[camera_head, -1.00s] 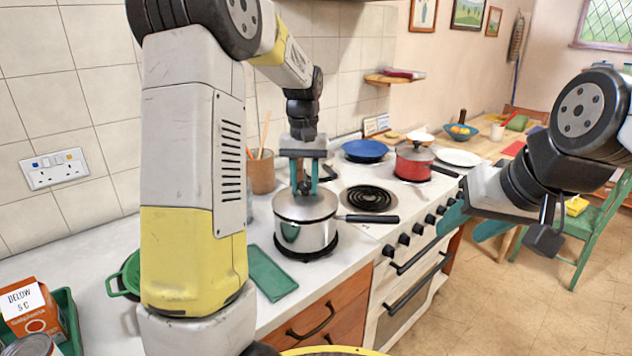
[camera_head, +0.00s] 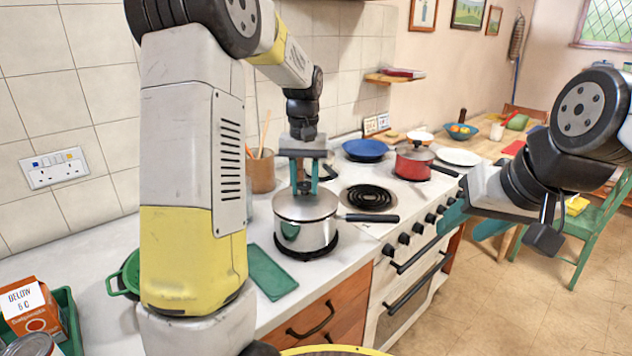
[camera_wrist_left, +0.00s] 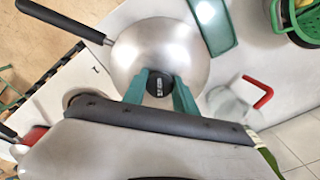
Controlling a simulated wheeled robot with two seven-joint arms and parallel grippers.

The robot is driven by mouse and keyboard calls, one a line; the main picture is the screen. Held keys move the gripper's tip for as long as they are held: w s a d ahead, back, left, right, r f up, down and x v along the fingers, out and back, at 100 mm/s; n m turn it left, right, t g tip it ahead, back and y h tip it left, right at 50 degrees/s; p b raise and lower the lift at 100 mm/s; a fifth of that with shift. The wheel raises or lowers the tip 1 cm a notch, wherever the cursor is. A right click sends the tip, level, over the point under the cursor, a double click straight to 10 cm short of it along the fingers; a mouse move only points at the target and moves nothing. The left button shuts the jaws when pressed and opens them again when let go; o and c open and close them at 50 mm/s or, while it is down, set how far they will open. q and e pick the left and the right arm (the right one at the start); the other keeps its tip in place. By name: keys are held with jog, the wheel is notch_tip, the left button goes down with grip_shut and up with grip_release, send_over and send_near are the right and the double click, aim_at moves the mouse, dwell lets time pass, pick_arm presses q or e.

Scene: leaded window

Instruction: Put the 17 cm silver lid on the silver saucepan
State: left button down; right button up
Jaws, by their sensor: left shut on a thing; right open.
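The silver saucepan (camera_head: 306,236) stands on a black trivet on the counter left of the stove, its black handle pointing right. The silver lid (camera_head: 300,206) lies over the pan's top and looks level; it also shows in the left wrist view (camera_wrist_left: 165,45), covering the pan's mouth. I cannot tell whether its rim is fully seated all round. My left gripper (camera_head: 304,190) points down above the lid, its green fingers shut on the lid's black knob (camera_wrist_left: 159,84). My right gripper (camera_head: 490,222) is open and empty, in the air in front of the stove.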

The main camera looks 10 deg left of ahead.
pick_arm(q)
jog(key=shift+f, duration=0.5)
dwell(0.8)
jog(key=shift+c, duration=1.6)
grip_release()
jog(key=shift+r, duration=3.55)
